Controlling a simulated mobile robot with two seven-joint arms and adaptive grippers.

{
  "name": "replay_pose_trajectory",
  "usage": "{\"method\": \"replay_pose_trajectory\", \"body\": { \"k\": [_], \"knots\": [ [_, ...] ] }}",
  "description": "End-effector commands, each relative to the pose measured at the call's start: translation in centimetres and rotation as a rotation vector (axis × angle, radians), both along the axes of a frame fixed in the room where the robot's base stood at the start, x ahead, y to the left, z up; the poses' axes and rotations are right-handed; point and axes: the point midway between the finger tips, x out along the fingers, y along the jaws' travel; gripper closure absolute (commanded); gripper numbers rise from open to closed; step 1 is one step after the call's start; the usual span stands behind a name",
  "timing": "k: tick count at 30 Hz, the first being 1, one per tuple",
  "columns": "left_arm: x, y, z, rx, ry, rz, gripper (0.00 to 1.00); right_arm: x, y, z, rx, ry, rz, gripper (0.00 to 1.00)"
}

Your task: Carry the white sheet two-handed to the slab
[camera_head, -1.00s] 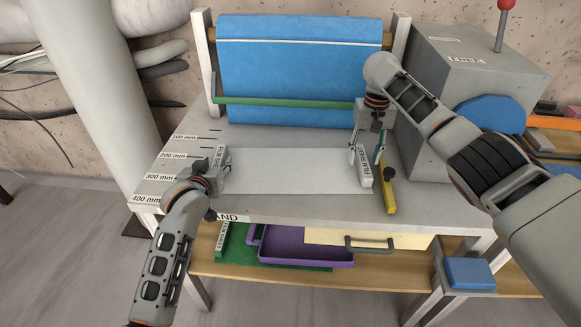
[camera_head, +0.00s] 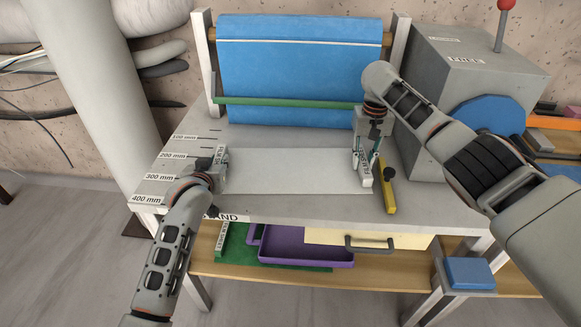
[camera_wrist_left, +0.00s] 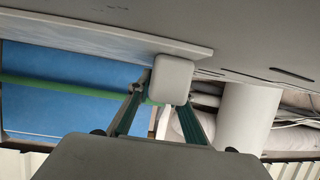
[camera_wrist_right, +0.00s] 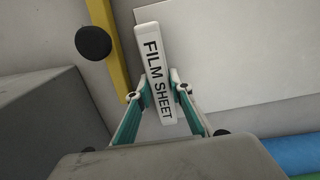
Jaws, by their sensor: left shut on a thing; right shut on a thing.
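The white sheet (camera_head: 290,172) lies flat and straight over the front of the grey slab top (camera_head: 285,207), with a white end bar at each side. I cannot tell whether it touches the surface. My left gripper (camera_head: 217,167) is shut on the left end bar, which shows as a plain white block in the left wrist view (camera_wrist_left: 172,78). My right gripper (camera_wrist_right: 158,93) is shut on the right end bar (camera_wrist_right: 155,65), marked FILM SHEET. The right fingers stand at both sides of that bar.
A blue roll (camera_head: 300,65) with a green bar (camera_head: 290,103) stands behind the sheet. A yellow bar (camera_head: 388,192) lies just right of the right end bar. A grey machine (camera_head: 455,75) stands to the right. A purple tray (camera_head: 305,246) sits on the shelf below.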

Motion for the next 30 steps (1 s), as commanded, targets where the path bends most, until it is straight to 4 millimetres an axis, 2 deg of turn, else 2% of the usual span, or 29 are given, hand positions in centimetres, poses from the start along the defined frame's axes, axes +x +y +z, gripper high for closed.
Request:
{"method": "replay_pose_trajectory", "body": {
  "k": [8,21,30],
  "knots": [
    [0.0,0.0,0.8,0.000,-0.002,0.001,1.00,0.0,0.0,0.8,-0.001,-0.002,0.000,1.00],
    [0.1,0.0,4.6,0.000,-0.004,0.001,1.00,0.1,-0.1,4.6,-0.001,-0.004,-0.001,1.00],
    [0.0,0.0,5.2,0.000,-0.003,0.001,1.00,0.0,-0.1,5.2,-0.001,-0.003,-0.001,1.00]
  ]
}}
